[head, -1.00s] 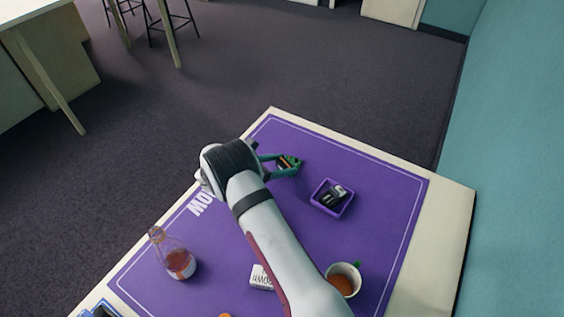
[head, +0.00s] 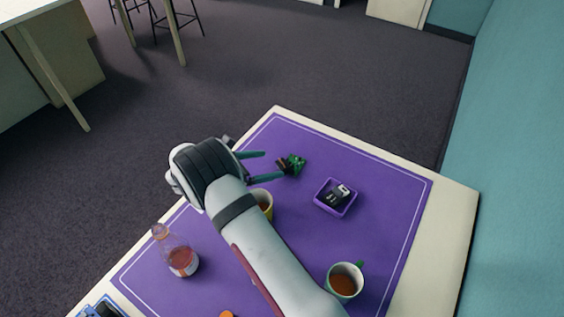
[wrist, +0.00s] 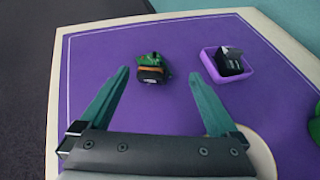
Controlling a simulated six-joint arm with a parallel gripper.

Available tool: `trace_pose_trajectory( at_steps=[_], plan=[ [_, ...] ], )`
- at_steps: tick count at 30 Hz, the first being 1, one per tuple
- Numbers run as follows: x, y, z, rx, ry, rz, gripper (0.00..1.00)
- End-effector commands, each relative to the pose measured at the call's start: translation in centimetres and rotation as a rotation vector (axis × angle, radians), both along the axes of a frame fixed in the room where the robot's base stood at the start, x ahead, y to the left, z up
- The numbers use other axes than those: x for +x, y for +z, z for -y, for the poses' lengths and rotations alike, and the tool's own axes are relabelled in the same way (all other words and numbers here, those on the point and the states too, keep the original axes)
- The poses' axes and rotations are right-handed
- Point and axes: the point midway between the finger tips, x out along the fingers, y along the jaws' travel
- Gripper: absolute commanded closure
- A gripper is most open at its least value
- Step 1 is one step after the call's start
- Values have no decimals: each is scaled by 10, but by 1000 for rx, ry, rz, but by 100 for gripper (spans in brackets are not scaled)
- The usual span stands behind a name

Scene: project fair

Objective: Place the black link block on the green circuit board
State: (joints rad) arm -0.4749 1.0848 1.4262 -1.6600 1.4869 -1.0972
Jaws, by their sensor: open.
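The green circuit board (head: 298,161) lies on the purple mat near its far edge; it also shows in the wrist view (wrist: 152,57). A black block (wrist: 151,77), seemingly the black link block, sits at the board's near side with an orange-brown strip beside it. It appears to rest on the board, but I cannot tell how squarely. In the head view the block (head: 283,168) is small and dark. My gripper (head: 274,166) is open and empty, drawn back from the board. In the wrist view the fingers (wrist: 159,75) stand apart on either side of the block, not touching it.
A purple tray (head: 351,208) with black-and-white pieces stands right of the board. A yellow cup (head: 268,206) is partly behind my arm. A green-handled mug (head: 343,290) and a bottle (head: 181,262) stand nearer. The mat (head: 385,215) is clear around the tray.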

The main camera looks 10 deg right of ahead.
Motion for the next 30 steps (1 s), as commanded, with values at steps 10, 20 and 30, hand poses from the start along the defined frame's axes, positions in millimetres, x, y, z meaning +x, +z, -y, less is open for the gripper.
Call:
trace_pose_trajectory(
  at_steps=[10,20,30],
  plan=[
    [-16,20,-38,1,-1,0,3],
    [-149,125,45,495,-814,367,3],
    [-354,155,5,973,-2107,846,3]
  ],
)
